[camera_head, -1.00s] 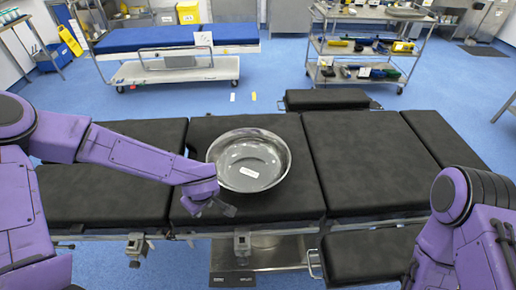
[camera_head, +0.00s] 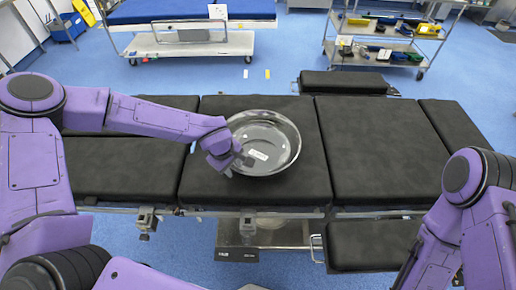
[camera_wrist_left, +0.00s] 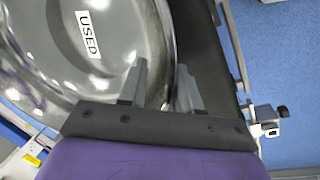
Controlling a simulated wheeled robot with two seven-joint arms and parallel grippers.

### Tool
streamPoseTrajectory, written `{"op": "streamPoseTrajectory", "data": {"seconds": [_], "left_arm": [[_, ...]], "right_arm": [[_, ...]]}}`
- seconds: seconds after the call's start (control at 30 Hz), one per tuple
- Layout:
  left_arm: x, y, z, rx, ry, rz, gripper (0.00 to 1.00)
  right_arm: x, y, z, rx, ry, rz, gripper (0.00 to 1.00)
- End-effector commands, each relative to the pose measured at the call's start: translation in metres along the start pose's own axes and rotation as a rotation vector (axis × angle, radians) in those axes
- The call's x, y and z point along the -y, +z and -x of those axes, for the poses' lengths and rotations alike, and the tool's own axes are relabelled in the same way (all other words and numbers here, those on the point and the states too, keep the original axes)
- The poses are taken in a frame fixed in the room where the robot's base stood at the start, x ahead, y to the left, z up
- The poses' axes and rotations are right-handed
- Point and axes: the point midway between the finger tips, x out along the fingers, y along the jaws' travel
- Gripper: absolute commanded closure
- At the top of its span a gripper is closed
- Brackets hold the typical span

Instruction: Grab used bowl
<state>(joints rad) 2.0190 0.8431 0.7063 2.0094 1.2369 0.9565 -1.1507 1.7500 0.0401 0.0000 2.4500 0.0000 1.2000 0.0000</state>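The used bowl (camera_head: 277,133) is a wide, shiny metal bowl standing upright on the black operating table (camera_head: 372,140). A white label (camera_head: 257,155) lies inside it; in the left wrist view the label (camera_wrist_left: 88,35) reads "USED". My left gripper (camera_head: 239,165) is at the bowl's near left rim. In the left wrist view the two grey fingers of this gripper (camera_wrist_left: 161,66) stand apart, one over the bowl's (camera_wrist_left: 122,30) inside and one outside, with the rim between them. A gap shows, so the gripper is open. My right arm shows at lower right, but its gripper is out of view.
A blue-topped trolley (camera_head: 190,12) stands at the back left and a metal cart (camera_head: 385,45) with several items at the back right. A clamp (camera_head: 147,220) sits on the table's front rail. The table right of the bowl is clear.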

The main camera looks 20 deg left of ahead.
Motion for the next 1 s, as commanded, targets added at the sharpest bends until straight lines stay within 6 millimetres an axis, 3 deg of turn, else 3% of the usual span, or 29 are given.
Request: {"op": "streamPoseTrajectory", "data": {"seconds": [0.13,0.2,0.23,0.67,0.83,1.0], "left_arm": [[0.0,0.0,0.0,0.0,0.0,0.0,0.71],[0.0,0.0,0.0,0.0,0.0,0.0,0.93],[0.0,0.0,0.0,0.0,0.0,0.0,1.0],[-0.002,0.0,0.005,0.0,0.003,0.0,1.0],[-0.009,-0.001,0.031,-0.003,0.009,0.0,1.0],[-0.008,0.039,0.078,-0.002,0.009,-0.007,1.0]], "right_arm": [[0.0,0.0,0.0,0.0,0.0,0.0,1.0],[0.0,0.0,0.0,0.0,0.0,0.0,1.0],[0.0,0.0,0.0,0.0,0.0,0.0,1.0],[0.0,0.001,-0.002,0.0,0.0,0.0,1.0],[0.001,0.004,-0.01,0.0,0.0,0.0,1.0],[0.002,0.007,-0.017,0.0,0.0,0.0,1.0]]}}
